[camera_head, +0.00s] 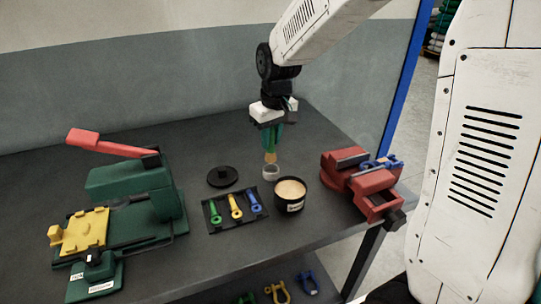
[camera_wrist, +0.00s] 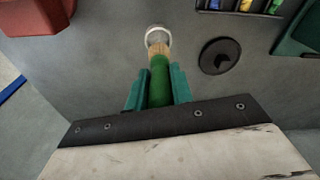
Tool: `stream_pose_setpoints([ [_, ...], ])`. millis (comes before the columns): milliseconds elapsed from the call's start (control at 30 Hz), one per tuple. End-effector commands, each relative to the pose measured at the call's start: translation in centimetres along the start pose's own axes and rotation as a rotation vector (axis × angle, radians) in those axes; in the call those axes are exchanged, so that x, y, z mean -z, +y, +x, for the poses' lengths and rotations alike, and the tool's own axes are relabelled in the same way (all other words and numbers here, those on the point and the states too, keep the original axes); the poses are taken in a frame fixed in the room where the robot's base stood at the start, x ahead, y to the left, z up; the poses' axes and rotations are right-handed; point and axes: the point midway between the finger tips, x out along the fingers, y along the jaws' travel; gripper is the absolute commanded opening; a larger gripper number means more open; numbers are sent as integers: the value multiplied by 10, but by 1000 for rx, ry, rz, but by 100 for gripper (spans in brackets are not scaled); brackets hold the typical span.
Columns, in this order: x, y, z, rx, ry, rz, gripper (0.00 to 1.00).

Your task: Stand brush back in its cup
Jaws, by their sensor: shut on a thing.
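My gripper (camera_head: 268,139) is shut on the brush (camera_head: 270,157), whose green handle is between the teal fingers and whose pale bristles point down. The brush also shows in the wrist view (camera_wrist: 159,78), between the fingers (camera_wrist: 158,90). The cup (camera_head: 270,172) is a small light-grey ring-shaped cup on the table, directly below the bristle end. In the wrist view the cup (camera_wrist: 159,31) shows just past the bristle tip, which overlaps its near rim. I cannot tell whether the bristles are inside the cup or just above it.
A black tub with cream contents (camera_head: 289,205) stands close to the cup, with a black lid (camera_head: 222,176) to the left. A tray (camera_head: 251,219) holds green, yellow and blue tools. A red vise (camera_head: 378,188) is at right, a green press (camera_head: 130,187) at left.

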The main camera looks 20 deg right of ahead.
Motion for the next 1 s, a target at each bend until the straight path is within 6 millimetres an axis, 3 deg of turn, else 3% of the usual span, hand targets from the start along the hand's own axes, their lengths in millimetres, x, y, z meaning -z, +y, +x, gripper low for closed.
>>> stream_pose_setpoints([
  [433, -7, 2, 49, 0, -2, 3, 0],
  [800, -7, 2, 54, 0, 0, 3, 0],
  [833, -7, 2, 54, 0, 0, 3, 28],
  [900, -7, 2, 54, 0, 0, 3, 44],
  [1000, -7, 2, 54, 0, 0, 3, 44],
])
